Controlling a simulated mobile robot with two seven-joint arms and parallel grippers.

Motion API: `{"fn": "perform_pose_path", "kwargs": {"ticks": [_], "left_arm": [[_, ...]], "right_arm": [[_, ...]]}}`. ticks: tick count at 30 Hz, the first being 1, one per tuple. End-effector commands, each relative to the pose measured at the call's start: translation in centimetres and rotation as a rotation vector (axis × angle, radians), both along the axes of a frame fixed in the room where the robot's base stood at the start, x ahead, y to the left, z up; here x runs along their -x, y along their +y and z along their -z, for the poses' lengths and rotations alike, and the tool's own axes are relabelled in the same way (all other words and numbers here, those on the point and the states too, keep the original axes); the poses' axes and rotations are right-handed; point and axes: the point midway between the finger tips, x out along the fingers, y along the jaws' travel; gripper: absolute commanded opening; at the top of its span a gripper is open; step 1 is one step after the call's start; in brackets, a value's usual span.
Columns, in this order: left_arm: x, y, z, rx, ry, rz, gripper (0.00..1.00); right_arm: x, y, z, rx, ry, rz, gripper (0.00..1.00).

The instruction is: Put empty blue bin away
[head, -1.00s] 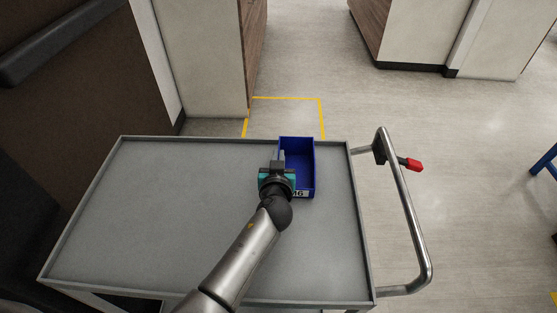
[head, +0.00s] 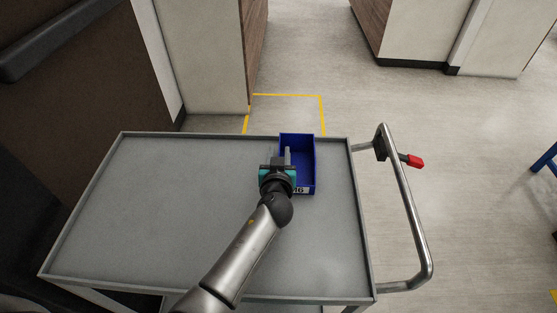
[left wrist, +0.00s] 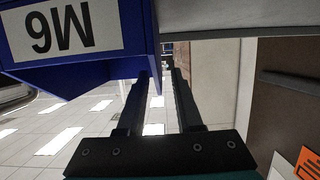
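The blue bin (head: 305,170) stands upright on the grey cart top near its right end, and its inside looks empty. Its white M6 label shows upside down in the left wrist view (left wrist: 60,30). My left gripper (head: 286,158) is at the bin's left wall. One finger shows inside the bin and the other is outside it, so the wall lies between them. My right gripper is out of view.
The grey cart (head: 180,215) has a low raised rim and is otherwise clear. Yellow floor tape (head: 290,96) and a pale cabinet (head: 205,60) lie beyond. Open floor is to the right.

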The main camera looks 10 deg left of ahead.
Motion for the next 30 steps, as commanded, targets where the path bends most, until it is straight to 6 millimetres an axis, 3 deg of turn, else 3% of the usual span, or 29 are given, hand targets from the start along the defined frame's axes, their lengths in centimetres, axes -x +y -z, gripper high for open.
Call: {"fn": "perform_pose_path", "kwargs": {"ticks": [5, 21, 30], "left_arm": [[1.3, -0.3, -0.6, 0.001, 0.002, 0.001, 0.34], [9.6, -2.0, -3.2, 0.001, 0.002, 0.000, 0.34], [11.2, -2.3, -3.8, 0.000, 0.000, 0.000, 0.34]], "right_arm": [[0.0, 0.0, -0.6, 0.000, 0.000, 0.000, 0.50], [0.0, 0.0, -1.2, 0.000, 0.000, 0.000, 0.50], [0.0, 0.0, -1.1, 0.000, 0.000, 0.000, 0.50]]}}
